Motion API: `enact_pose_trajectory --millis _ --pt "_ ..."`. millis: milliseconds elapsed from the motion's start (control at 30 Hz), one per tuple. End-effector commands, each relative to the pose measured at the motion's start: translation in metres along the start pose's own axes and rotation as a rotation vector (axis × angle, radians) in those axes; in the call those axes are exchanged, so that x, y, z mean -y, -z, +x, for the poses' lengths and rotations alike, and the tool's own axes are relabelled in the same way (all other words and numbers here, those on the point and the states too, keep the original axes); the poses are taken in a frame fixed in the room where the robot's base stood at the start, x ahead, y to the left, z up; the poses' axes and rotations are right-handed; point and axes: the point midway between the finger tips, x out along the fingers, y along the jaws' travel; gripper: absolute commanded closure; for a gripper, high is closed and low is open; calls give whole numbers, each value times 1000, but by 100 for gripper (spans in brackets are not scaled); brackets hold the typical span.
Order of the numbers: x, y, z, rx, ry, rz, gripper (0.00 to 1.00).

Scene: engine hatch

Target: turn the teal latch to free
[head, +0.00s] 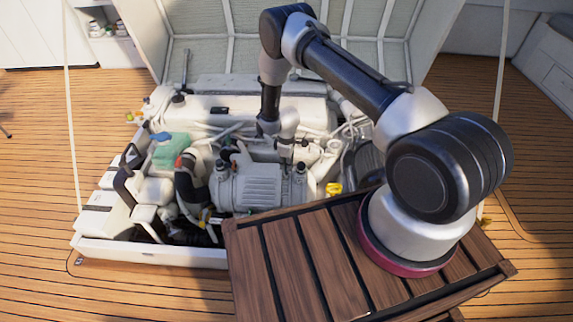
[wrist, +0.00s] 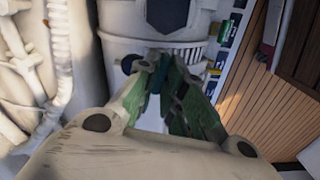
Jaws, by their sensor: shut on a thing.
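In the wrist view, the two green-padded fingers of my gripper (wrist: 163,68) come together in front of a pale cylindrical housing. A narrow dark teal piece, the teal latch (wrist: 154,84), shows between the fingers, which are shut on it. The fingers hide most of it, so its turn angle cannot be read. In the head view, my gripper (head: 285,160) points down at the right end of a grey ribbed engine unit (head: 258,186). The latch cannot be made out there.
A dark blue knob (wrist: 130,64) sits just left of the fingertips. Hoses run down the left of the wrist view. In the head view, a green tank (head: 172,150) stands at the left of the engine bay, and a slatted wooden platform (head: 290,262) lies in front.

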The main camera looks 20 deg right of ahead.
Motion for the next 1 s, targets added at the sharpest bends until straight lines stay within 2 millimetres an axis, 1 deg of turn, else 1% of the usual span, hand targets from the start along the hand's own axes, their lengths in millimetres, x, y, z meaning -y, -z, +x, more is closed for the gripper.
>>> enact_pose_trajectory --millis 200,400,967,1000 --pt "0 0 0 0 0 -124 100" --pt "0 0 0 0 0 -190 100" --pt "0 0 0 0 0 -220 100" --pt "0 0 0 0 0 -220 84"
